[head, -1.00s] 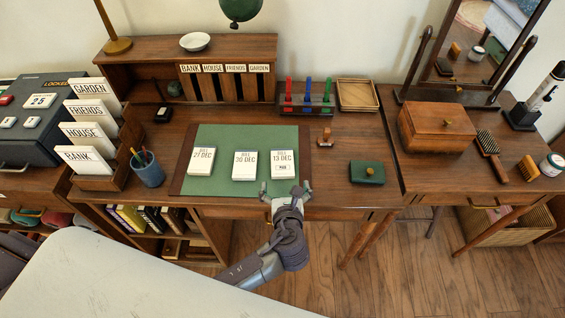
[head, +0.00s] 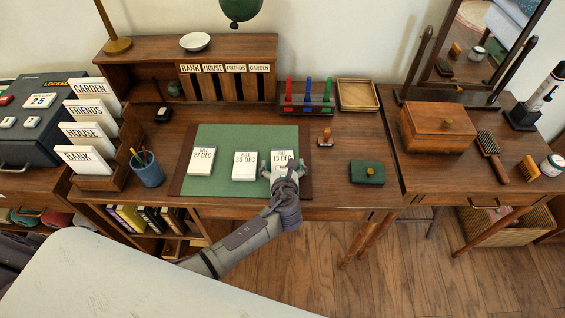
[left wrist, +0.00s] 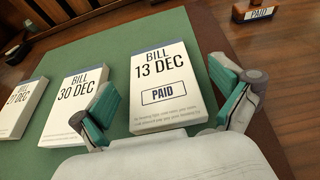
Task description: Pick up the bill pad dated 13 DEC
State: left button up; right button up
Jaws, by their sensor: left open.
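The bill pad dated 13 DEC (head: 282,157) lies on the green desk mat (head: 225,140), right of the other pads. The left wrist view shows it as a thick white pad (left wrist: 165,75) printed BILL 13 DEC with a PAID box. My left gripper (head: 284,172) is over the pad's near end. In the left wrist view the fingers (left wrist: 165,105) are open, one on each side of the pad; whether they touch it is unclear. The 30 DEC pad (left wrist: 82,90) lies just left of the left finger. The 27 DEC pad (head: 202,161) is further left. My right gripper is not visible.
A PAID stamp (head: 326,137) stands right of the mat. A green box (head: 367,172) sits further right. A pen cup (head: 147,170) and a rack of labelled cards (head: 100,180) stand at the left. The pigeonhole shelf (head: 190,62) is behind.

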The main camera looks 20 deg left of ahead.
pick_arm(q)
jog(key=shift+c, duration=0.3)
jog(key=c, duration=1.1)
jog(key=shift+c, duration=0.5)
jog(key=shift+r, duration=0.15)
